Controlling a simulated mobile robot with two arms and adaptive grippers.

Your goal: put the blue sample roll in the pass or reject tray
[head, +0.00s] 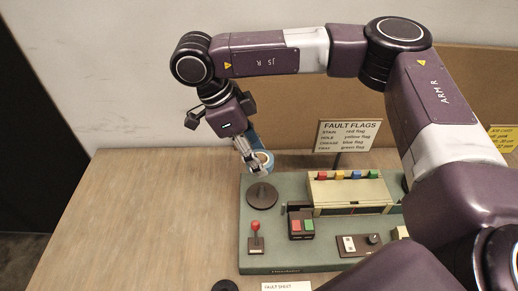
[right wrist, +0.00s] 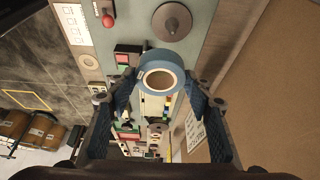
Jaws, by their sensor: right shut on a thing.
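The blue sample roll (head: 264,158), a blue ring with a pale core, is at the end of my right arm, above the back left of the green machine base. My right gripper (head: 252,160) is shut on it. In the right wrist view the roll (right wrist: 160,66) sits between the two dark finger pads of the gripper (right wrist: 161,88), its round face and open core showing. Part of the roll is hidden by the fingers in the head view. I cannot make out a pass or reject tray in either view. My left gripper is not in view.
The green base (head: 246,258) carries a dark round spindle disc (head: 262,196), a red-knobbed lever (head: 255,233), red and green buttons (head: 301,224) and a flag box (head: 350,196). A fault flags sign (head: 346,135) stands behind. The wooden table (head: 150,220) is clear at left.

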